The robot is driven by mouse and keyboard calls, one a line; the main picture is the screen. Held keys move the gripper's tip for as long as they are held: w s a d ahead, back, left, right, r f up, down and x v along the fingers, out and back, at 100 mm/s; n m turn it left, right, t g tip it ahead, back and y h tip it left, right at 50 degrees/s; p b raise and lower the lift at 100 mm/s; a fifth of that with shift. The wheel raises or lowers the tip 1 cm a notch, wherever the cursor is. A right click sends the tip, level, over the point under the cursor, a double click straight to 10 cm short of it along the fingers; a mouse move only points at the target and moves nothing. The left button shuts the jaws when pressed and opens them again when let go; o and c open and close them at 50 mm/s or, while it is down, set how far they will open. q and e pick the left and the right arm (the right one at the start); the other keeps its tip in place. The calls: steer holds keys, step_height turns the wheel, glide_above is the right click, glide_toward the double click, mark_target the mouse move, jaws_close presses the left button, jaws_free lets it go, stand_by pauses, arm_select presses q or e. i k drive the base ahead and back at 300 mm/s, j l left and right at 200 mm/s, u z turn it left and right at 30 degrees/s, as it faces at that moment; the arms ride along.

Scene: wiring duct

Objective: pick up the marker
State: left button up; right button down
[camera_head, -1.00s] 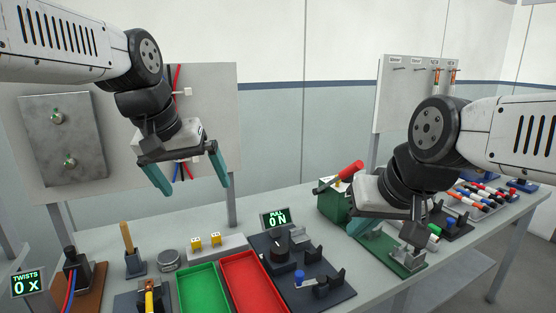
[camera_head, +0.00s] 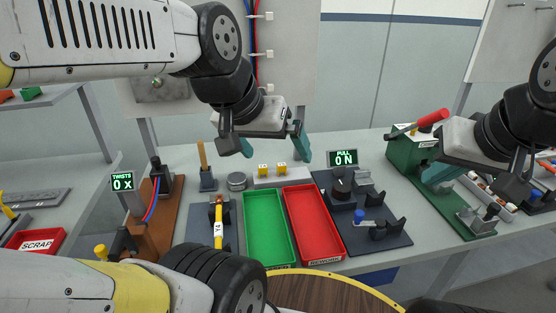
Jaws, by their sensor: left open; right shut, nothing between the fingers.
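Two small yellow marker pieces with dark print, the left one (camera_head: 263,168) and the right one (camera_head: 282,168), sit side by side on a pale block (camera_head: 296,178) behind the trays. My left gripper (camera_head: 276,150) is open and empty, its teal fingers pointing down in front of the back panel, just above the yellow pieces in the picture. I cannot tell the exact height gap. My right gripper (camera_head: 439,174) is shut at the right, by the green press, with its fingers partly hidden.
A green tray (camera_head: 265,228) and a red tray (camera_head: 314,220) lie in front of the pale block. A wooden-handled tool (camera_head: 202,157) stands left of it, beside a round metal tin (camera_head: 237,181). The pull tester (camera_head: 342,187) is to the right, the green press (camera_head: 404,150) farther right.

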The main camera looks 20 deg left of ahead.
mark_target(262, 169)
steer(key=k+j+u, duration=0.15)
steer(key=u, duration=0.3)
steer(key=k+j+u, duration=0.15)
steer(key=j+u, duration=0.25)
